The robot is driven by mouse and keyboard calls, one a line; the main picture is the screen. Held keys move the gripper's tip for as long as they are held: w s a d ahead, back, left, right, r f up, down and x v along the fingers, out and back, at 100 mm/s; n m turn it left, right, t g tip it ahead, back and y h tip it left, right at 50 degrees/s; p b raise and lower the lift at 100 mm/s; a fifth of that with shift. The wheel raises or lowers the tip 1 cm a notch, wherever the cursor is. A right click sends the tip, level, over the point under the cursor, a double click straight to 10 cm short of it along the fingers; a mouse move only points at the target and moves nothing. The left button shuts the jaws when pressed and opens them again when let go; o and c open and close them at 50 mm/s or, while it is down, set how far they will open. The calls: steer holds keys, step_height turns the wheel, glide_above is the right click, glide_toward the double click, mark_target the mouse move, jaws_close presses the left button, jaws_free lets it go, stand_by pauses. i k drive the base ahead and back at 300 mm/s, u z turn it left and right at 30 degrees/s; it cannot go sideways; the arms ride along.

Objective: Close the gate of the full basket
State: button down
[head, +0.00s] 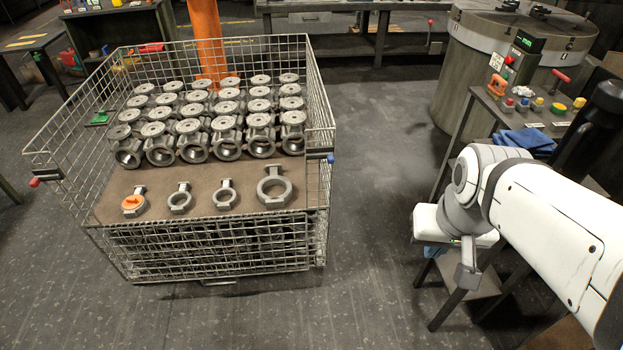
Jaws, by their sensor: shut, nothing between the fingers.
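The full basket (106,250) is a wire-mesh crate at left centre in the head view. Rows of grey valve castings (228,122) stand on a brown sheet inside it. Its front side is open above the sheet, and the gate (210,250) appears folded down, its mesh hanging over the lower front. A latch with a red knob (35,182) is on the left front post, and one with a blue end (330,158) on the right. My gripper (467,279) is shut and empty, pointing down, well to the right of the basket and touching nothing of it.
Several loose rings (274,187) and an orange-marked one (133,202) lie along the sheet's front. An orange post (206,40) rises behind the basket. A bench (540,117) with tools and a blue cloth is at right, near my arm. The floor between basket and gripper is clear.

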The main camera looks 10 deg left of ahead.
mark_target(236, 282)
steer(key=z, duration=0.05)
steer(key=i, duration=1)
steer(key=u, duration=0.05)
